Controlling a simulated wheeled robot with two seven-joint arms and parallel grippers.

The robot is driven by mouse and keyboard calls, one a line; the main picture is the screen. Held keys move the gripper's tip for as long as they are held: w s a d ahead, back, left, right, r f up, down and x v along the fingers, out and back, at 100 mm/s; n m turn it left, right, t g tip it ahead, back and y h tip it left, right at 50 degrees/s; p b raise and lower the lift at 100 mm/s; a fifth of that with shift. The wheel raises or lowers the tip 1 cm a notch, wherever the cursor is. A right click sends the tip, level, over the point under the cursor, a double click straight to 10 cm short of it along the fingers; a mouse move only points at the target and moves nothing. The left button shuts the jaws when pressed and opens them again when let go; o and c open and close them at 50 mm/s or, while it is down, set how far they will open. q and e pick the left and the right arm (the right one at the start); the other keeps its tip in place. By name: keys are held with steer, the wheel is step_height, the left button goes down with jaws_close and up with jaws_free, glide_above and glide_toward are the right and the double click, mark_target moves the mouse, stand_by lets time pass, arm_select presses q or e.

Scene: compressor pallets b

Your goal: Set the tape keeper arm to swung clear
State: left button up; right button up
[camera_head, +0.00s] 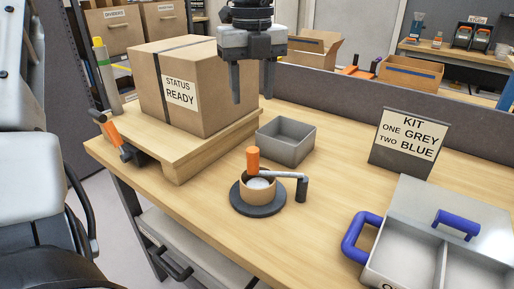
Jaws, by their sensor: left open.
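The tape keeper arm (285,174) is a thin grey bar with an orange upright grip (253,160) at its left end. It pivots on a dark post (302,188) at the right. The bar reaches left over a tan tape roll (250,193), which sits on a round dark base (258,209) on the table. The orange grip stands over the roll. My left gripper (253,96) points down, open and empty, above and behind the roll, in front of the cardboard box's right side. It is apart from the keeper arm. My right gripper is not visible.
A box marked STATUS READY (203,105) stands on a wooden platform (212,147), with an orange-handled clamp (113,136) at its left. An empty grey bin (310,141) is behind the roll. A kit sign (407,142) and a lidded case with blue handles (366,238) are at right.

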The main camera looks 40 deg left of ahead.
mark_target(253, 151)
arm_select(q)
step_height(253, 151, down, 14)
steer(key=shift+f+p, duration=0.15)
steer(key=shift+p, duration=0.35)
jaws_close()
